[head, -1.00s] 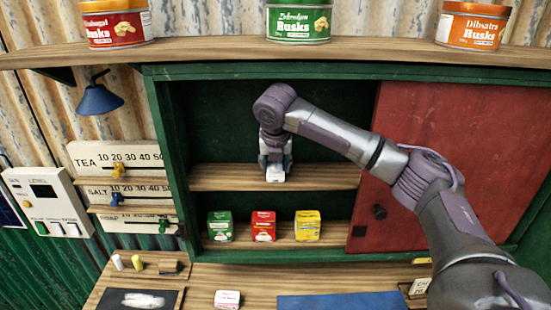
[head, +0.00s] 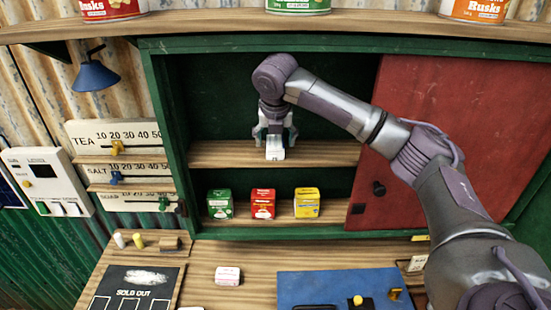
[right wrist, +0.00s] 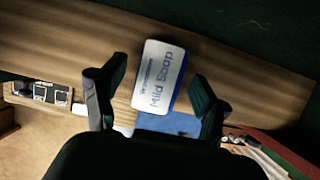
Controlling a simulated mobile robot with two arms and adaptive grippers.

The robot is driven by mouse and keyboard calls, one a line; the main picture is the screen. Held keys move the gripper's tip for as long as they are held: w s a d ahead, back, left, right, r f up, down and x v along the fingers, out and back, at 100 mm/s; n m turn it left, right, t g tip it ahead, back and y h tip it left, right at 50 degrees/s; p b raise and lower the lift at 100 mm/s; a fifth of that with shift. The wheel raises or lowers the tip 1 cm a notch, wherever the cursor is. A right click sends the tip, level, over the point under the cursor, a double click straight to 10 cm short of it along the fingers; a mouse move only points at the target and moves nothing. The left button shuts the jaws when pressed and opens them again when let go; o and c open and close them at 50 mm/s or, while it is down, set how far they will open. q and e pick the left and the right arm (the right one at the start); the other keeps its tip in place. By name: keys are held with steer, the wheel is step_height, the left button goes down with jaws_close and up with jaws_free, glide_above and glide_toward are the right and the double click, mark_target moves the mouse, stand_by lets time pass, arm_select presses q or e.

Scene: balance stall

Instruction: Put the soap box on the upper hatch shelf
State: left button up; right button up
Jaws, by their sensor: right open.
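The soap box (head: 275,153) is a small white box at the front of the upper hatch shelf (head: 215,153). My left gripper is not in view.
Green, red (head: 263,204) and yellow boxes stand on the lower shelf. A red sliding door (head: 420,130) covers the hatch's right side. Rusks tins stand on the top ledge.

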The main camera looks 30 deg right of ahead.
steer(key=s+a+b, duration=0.4)
steer(key=s+a, duration=0.2)
steer(key=s, duration=0.4)
steer(key=shift+s+a, duration=0.15)
steer(key=shift+a, duration=0.05)
